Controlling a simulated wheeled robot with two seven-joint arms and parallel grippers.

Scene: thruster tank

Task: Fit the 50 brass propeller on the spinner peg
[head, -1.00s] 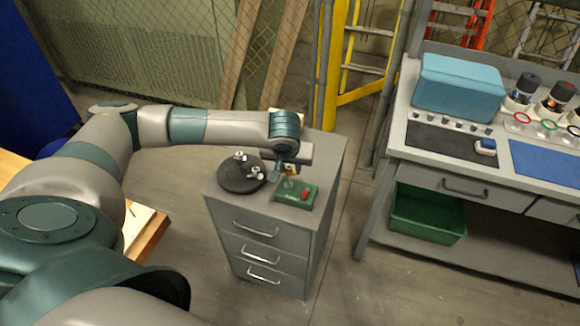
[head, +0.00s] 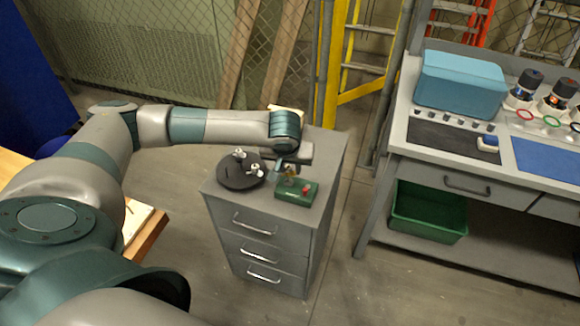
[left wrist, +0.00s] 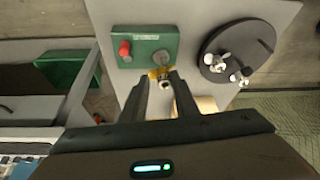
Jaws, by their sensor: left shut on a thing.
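The brass propeller (left wrist: 160,73) is between the fingertips of my left gripper (left wrist: 163,84), which is shut on it. It is small and partly hidden by the fingers; in the head view only a bit of brass (head: 291,169) shows. The green spinner box (head: 292,196) stands on the grey cabinet, with a red button and a grey round part (left wrist: 157,59). My right gripper is not in view.
A dark round stand (head: 239,176) with whitish propeller-like parts is left of the box, close to my gripper. The grey cabinet top (head: 321,155) is clear at the right. A workbench (head: 410,160) with a blue case stands further right.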

